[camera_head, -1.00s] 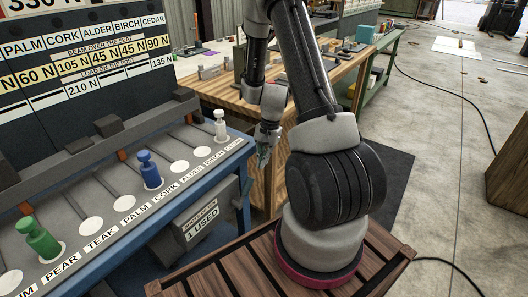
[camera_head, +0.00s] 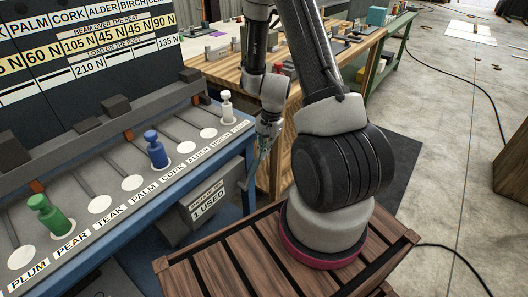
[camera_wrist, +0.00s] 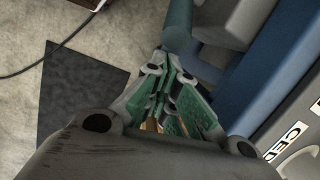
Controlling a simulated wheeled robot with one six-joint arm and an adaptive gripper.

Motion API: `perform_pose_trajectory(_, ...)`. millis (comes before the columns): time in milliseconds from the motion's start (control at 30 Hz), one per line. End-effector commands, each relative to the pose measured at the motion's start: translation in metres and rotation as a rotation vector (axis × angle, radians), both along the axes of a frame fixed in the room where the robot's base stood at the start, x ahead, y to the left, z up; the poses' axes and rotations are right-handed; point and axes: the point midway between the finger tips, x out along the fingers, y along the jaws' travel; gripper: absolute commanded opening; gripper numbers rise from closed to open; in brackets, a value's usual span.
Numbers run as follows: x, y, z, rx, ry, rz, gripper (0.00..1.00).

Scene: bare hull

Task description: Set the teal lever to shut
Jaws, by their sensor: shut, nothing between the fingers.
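In the wrist view a teal cylindrical bar (camera_wrist: 178,28), which looks like the teal lever, stands at the top centre beside a grey body and a blue surface. My gripper (camera_wrist: 168,62) is shut and empty, its tips close below the lower end of this bar. I cannot tell whether they touch it. In the head view my gripper (camera_head: 264,146) hangs low beside the right end of the blue bench.
The blue bench (camera_head: 120,228) carries a green piece (camera_head: 50,215), a blue piece (camera_head: 156,150) and a white piece (camera_head: 227,107) on labelled seats. A grey box (camera_head: 205,203) marked "1 USED" hangs on its front. A wooden workbench (camera_head: 222,66) stands behind. Open floor lies right.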

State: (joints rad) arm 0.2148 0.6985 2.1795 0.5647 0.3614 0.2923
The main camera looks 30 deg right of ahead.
Motion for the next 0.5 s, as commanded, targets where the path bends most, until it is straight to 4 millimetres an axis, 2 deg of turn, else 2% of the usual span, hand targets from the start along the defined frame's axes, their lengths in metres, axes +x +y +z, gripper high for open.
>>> perform_pose_trajectory(333, -0.002, 0.006, 0.011, 0.0, -0.001, 0.0, 0.0)
perform_pose_trajectory(500, -0.005, 0.015, 0.022, 0.0, -0.002, 0.002, 0.0)
